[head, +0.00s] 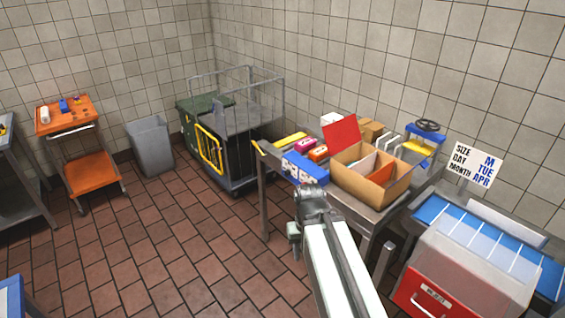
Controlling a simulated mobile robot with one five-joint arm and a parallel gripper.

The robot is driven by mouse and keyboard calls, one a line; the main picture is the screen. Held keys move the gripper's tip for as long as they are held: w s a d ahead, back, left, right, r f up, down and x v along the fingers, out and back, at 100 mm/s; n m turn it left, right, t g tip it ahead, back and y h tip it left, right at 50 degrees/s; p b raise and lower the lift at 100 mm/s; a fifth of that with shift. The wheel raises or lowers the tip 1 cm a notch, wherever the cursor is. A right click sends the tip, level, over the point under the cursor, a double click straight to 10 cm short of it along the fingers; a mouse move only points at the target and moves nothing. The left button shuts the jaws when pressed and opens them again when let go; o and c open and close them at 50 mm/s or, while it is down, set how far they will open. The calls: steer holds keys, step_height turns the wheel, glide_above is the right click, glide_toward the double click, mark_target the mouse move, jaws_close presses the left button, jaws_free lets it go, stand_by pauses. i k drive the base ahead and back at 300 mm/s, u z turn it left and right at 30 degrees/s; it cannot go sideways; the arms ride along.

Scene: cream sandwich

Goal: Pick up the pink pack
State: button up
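A small pink pack (306,145) lies on the metal table against the right wall, among other packs. An orange-red pack (318,153) is right beside it, and a blue box stands nearer to me. My arm reaches up from the bottom of the head view and ends in my gripper (312,192), which is dark grey and small here. In the picture, my gripper is below the pink pack, with the blue box between them. I cannot make out its fingers, whether they are open or shut, or how far it is from the table.
The blue box (304,168) stands at the table's near edge. An open cardboard box (349,180) with a red flap stands right of the packs. A yellow pack (290,138) lies behind. A wheeled cage cart (240,130) stands left of the table. The tiled floor (170,240) at left is clear.

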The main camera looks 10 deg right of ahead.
mark_target(303, 146)
steer(key=z, duration=0.45)
steer(key=k, duration=0.3)
steer(key=u, duration=1.6)
steer(key=i, duration=1.95)
steer(key=u, duration=0.3)
steer(key=i, duration=1.9)
steer(key=z, duration=1.4)
steer(key=i, duration=1.1)
steer(key=z, duration=0.7)
steer(key=k, duration=0.6)
steer(key=z, duration=0.4)
steer(key=i, duration=0.6)
steer(key=u, duration=0.2)
